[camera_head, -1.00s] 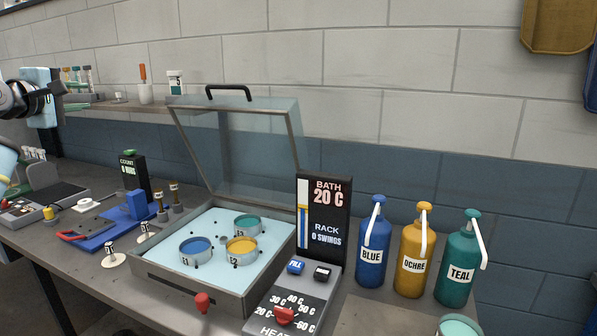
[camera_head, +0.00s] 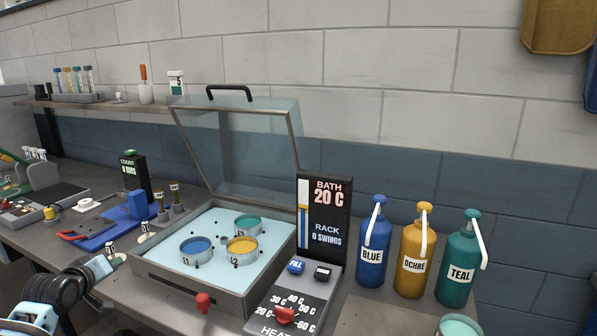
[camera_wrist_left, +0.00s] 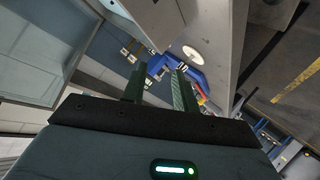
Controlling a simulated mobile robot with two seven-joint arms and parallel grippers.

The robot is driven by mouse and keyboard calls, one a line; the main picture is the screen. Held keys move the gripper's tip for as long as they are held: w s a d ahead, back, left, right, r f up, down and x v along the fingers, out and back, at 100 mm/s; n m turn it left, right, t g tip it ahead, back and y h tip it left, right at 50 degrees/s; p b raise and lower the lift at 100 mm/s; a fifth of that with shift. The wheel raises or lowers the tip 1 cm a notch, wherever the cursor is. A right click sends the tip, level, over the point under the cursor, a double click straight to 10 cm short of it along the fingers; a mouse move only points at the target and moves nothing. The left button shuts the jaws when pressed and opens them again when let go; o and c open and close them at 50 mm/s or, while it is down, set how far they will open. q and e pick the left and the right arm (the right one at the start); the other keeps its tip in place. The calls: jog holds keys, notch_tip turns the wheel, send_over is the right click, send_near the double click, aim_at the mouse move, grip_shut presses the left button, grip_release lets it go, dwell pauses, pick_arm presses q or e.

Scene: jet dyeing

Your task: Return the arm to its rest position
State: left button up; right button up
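My left gripper (camera_head: 106,269) is low at the left in the head view, by the front edge of the bench, with my dark wrist behind it. In the left wrist view its two dark fingers (camera_wrist_left: 159,88) stand apart with nothing held between them. A blue stand on the bench (camera_wrist_left: 190,76) shows beyond the fingertips. My right gripper is in neither view.
The open bath (camera_head: 190,285) holds blue, yellow and teal cups. Blue (camera_head: 372,252), ochre (camera_head: 413,262) and teal (camera_head: 457,266) bottles stand at the right. A shelf rack (camera_head: 78,97) holds several vials. A blue tray (camera_head: 100,235) lies left of the bath.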

pick_arm(q)
jog(key=s+d+f+m+g+h, duration=0.1)
jog(key=s+d+f+m, duration=0.25)
jog(key=s+f, duration=0.6)
jog(key=s+d+f+m+g, duration=0.1)
jog(key=s+d+f+m, duration=0.25)
jog(key=s+f, duration=0.6)
jog(key=s+d+f+m+g+h, duration=0.1)
jog(key=s+d+f+m, duration=0.25)
jog(key=s+f, duration=0.6)
jog(key=s+d+m+g+h, duration=0.1)
jog(key=s+d+m, duration=0.1)
jog(key=s, duration=0.6)
jog(key=s+d+m+g, duration=0.1)
jog(key=s+d+m, duration=0.2)
jog(key=s, duration=0.5)
jog(key=d+f+n+t, duration=0.1)
jog(key=d+n, duration=0.4)
jog(key=d, duration=0.6)
jog(key=shift+s+d+f+n, duration=0.15)
jog(key=shift+s+d+n, duration=0.05)
jog(key=shift+n, duration=0.15)
